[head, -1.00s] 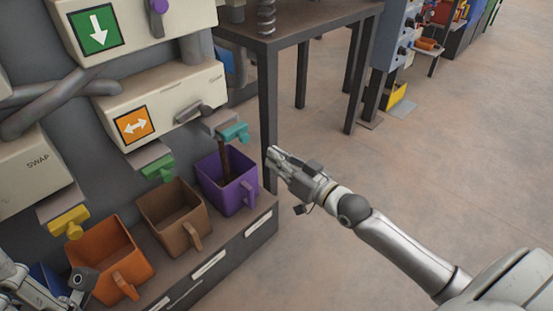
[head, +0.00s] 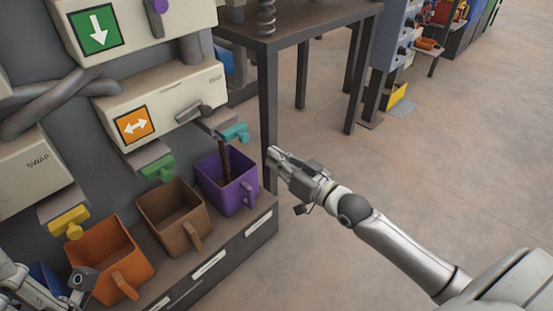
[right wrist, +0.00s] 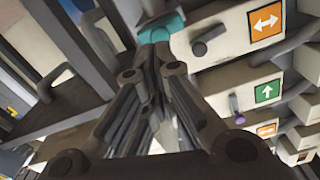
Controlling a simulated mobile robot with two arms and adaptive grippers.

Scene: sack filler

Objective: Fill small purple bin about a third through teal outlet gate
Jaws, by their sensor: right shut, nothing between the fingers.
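The small purple bin (head: 240,198) stands on the ledge at the right end of the row of bins, its handle facing out. The teal outlet gate (head: 236,132) is above it and also shows in the right wrist view (right wrist: 160,28). A brown stream (head: 225,160) falls from the outlet into the bin; the fill level is hard to make out. My right gripper (head: 272,154) is shut and empty, right of the bin and below the gate, touching neither. In the right wrist view its fingers (right wrist: 152,52) point toward the gate. My left gripper (head: 80,284) is partly visible at the lower left.
A brown bin (head: 190,229) and an orange bin (head: 128,268) stand left of the purple one, under a green gate (head: 158,168) and a yellow gate (head: 68,222). A dark table (head: 310,25) with legs stands behind. The floor at the right is clear.

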